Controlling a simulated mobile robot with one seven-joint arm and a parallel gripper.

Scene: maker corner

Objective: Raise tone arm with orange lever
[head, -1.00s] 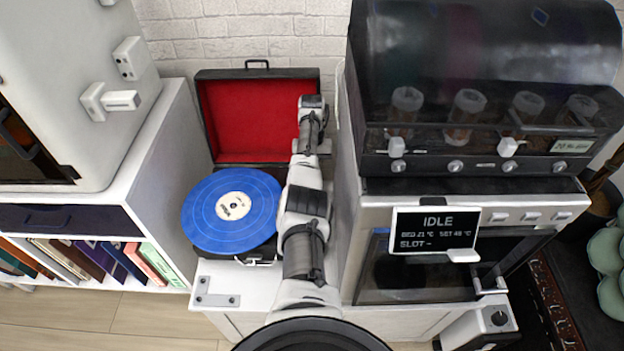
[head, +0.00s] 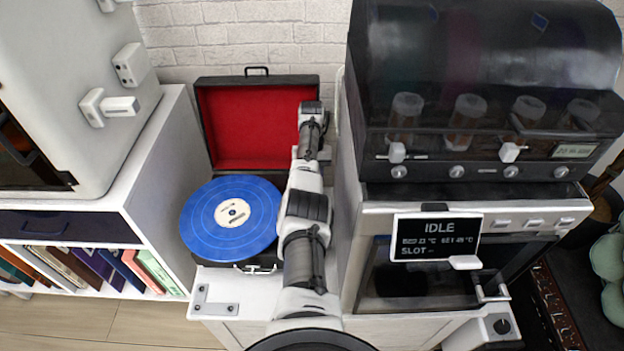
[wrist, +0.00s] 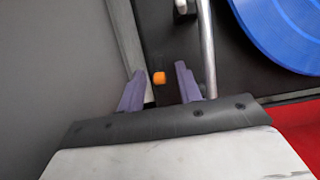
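The record player (head: 262,262) stands open on the white cabinet, with a blue record (head: 200,215) on it. The blue record also fills the upper right of the wrist view (wrist: 285,30). The small orange lever (wrist: 159,78) shows in the wrist view on the dark deck, between the two purple fingers of my gripper (wrist: 160,68). The gripper is open, with a gap on either side of the lever. The silver tone arm (wrist: 208,50) runs just right of the right finger. In the head view my arm hides the lever, the tone arm and the fingertips.
The red-lined lid (head: 245,120) stands raised behind the deck. A grey machine with a screen (head: 436,238) stands close on the right. A white shelf with books (head: 100,262) is on the left. The wrist view has a grey wall close on its left.

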